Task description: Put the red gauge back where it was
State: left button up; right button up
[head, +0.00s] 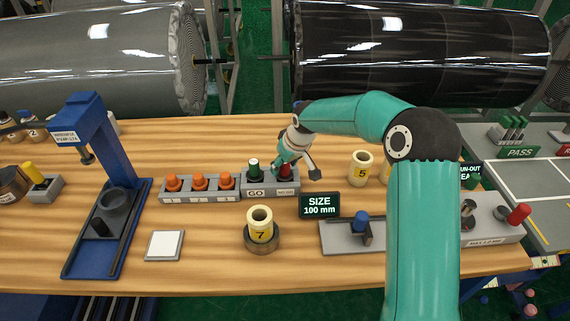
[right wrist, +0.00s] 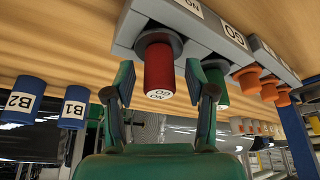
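The red gauge (right wrist: 158,68), with NO GO on its end, sits in the grey GO/NO-GO block (right wrist: 205,38) beside the green gauge (right wrist: 216,82). In the head view the red gauge (head: 287,168) is partly hidden by my right gripper (head: 296,171). In the right wrist view the fingers of my right gripper (right wrist: 160,90) are spread, one on each side of the red gauge, with gaps between them and it. The green gauge (head: 253,169) stands upright in the left slot of the block (head: 256,193). My left gripper is not in view.
A rack of orange plugs (head: 199,184) adjoins the block on the left. A size display (head: 319,205) and a yellow roll marked 7 (head: 260,224) stand in front. A blue press (head: 105,150) is at left, and a yellow roll marked 5 (head: 360,168) is close on the right.

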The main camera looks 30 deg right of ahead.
jog(key=shift+r, duration=0.1)
jog(key=b+v, duration=0.1)
jog(key=v, duration=1.1)
